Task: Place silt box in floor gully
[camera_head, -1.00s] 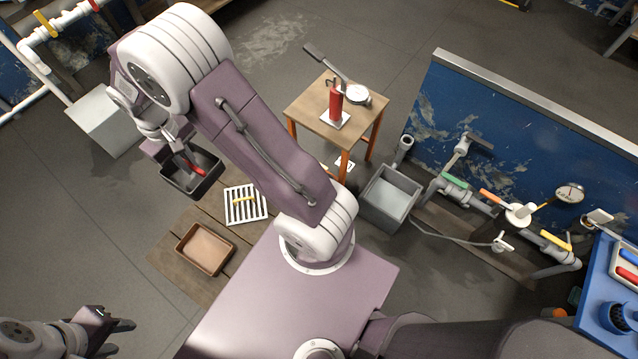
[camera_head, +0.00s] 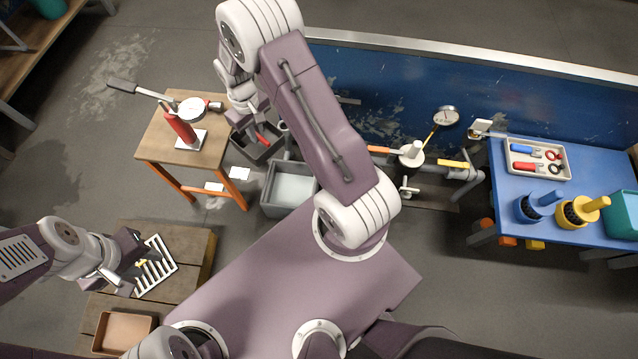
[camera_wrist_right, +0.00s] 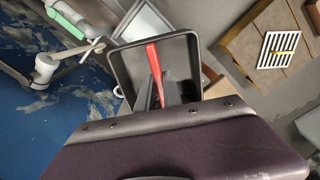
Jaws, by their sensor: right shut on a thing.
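The silt box, a dark open tray (camera_head: 270,151) with a red handle (camera_head: 261,139), hangs from my right gripper (camera_head: 254,130), which is shut on the handle. In the right wrist view the box (camera_wrist_right: 122,68) is below the gripper fingers (camera_wrist_right: 160,92), which hide part of it. The floor gully appears to be the grey square basin (camera_head: 273,209) with a pale inside. In the head view the box shows just behind and left of its rim, apart from it. My left gripper (camera_head: 135,258) looks open, overlapping the white slotted grate (camera_head: 160,275) with a yellow handle; contact is unclear.
A brown tray (camera_head: 122,330) lies on the wooden platform (camera_head: 190,245). A small wooden table (camera_head: 165,145) with a red hand pump (camera_head: 181,128) stands left of the basin. Pipes and valves (camera_head: 455,168) run along the blue wall (camera_head: 390,95). A blue table (camera_head: 585,215) is at right.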

